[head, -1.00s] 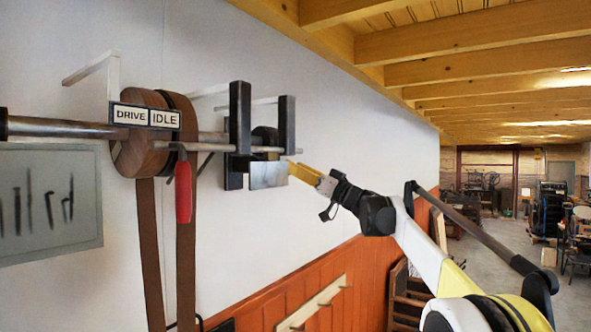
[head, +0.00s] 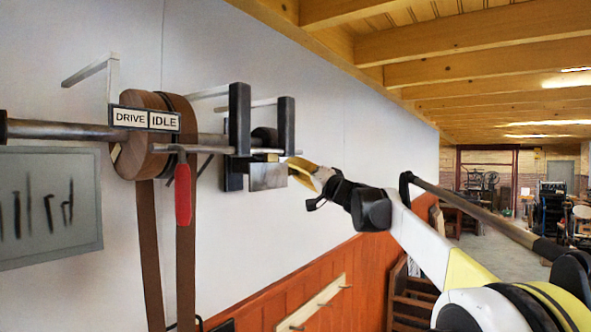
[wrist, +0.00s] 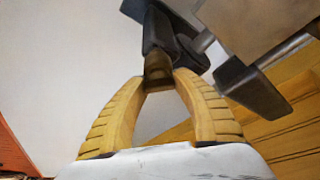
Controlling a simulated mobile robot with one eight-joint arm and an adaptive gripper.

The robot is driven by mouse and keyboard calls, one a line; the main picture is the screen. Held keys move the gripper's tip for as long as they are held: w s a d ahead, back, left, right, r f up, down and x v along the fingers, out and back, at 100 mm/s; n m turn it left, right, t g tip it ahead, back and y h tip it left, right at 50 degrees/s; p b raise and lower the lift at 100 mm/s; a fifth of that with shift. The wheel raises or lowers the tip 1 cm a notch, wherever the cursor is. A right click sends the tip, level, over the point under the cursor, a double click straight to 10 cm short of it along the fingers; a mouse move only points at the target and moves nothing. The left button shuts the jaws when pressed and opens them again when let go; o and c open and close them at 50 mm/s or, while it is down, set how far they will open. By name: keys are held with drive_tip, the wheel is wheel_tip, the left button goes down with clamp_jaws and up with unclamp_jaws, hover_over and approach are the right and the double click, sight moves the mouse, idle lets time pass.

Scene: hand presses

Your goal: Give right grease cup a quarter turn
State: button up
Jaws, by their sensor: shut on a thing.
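My gripper (head: 292,164) is at the right end of the overhead shaft assembly in the head view, beside the right dark hanger post (head: 287,124). In the head view I cannot make the cup out apart from the fingertips.
A wooden pulley (head: 142,155) with hanging belts and a red-handled lever (head: 183,193) is left of the gripper. A grey plate (head: 268,177) hangs close beside the fingers. Ceiling beams (head: 480,47) run above. The space below the gripper is open.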

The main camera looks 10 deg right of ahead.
idle(0.4)
drive_tip(key=o, duration=1.2)
drive_tip(key=n+y, duration=0.1)
drive_tip(key=n, duration=0.2)
drive_tip(key=n+y, duration=0.1)
drive_tip(key=n, duration=0.2)
drive_tip(key=shift+y+b, duration=0.4)
drive_tip(key=n+g+y, duration=0.1)
drive_tip(key=n, duration=0.2)
drive_tip(key=n+g+y, duration=0.1)
drive_tip(key=n+y, duration=0.1)
drive_tip(key=n, duration=0.1)
drive_tip(key=shift+n+g, duration=0.3)
drive_tip(key=shift+n, duration=0.1)
drive_tip(key=b+v, duration=0.3)
drive_tip(key=v, duration=0.8)
drive_tip(key=s+a+f+g+h+b, duration=0.1)
drive_tip(key=s+a+f+b, duration=0.2)
drive_tip(key=f, duration=0.5)
drive_tip(key=s+a+f+m+g+h+b, duration=0.1)
drive_tip(key=s+a+f+g+b, duration=0.1)
drive_tip(key=s+a+f+b, duration=0.2)
drive_tip(key=s+a+f+m+g+h+b, duration=0.1)
drive_tip(key=s+a+f+b, duration=0.3)
drive_tip(key=f, duration=0.8)
drive_tip(key=shift+s+a+g+h, duration=0.3)
drive_tip(key=shift+a+g, duration=0.4)
drive_tip(key=shift+a, duration=0.45)
